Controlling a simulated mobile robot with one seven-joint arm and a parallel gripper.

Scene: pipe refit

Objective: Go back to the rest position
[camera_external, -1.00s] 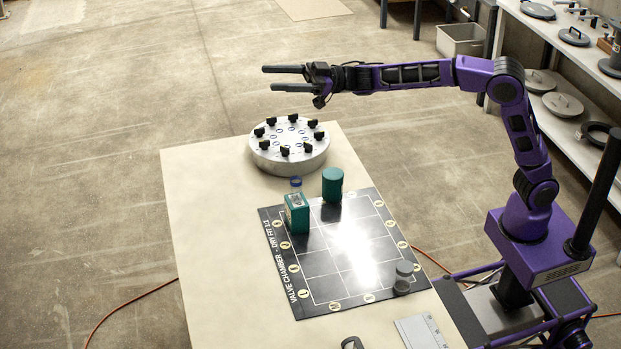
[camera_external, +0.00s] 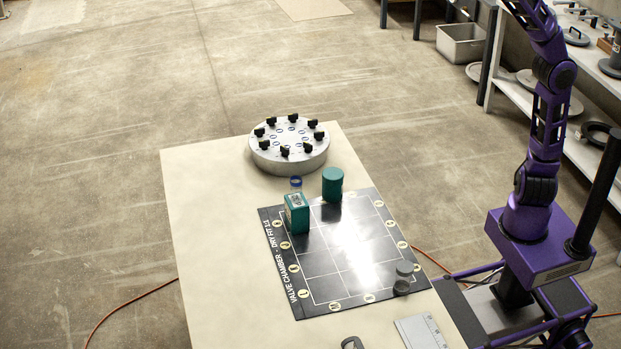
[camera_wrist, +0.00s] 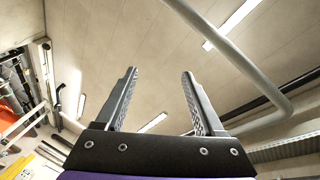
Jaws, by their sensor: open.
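My gripper (camera_wrist: 160,85) shows in the wrist view with its two fingers wide apart and nothing between them. It faces the ceiling, where lights and a pipe show. In the external view my purple arm rises at the right, and its end is out of the frame above. It is well clear of the table (camera_external: 205,240) and everything on it.
A round metal disc (camera_external: 289,155) with black knobs sits behind. Shelves (camera_external: 590,165) stand at the right.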

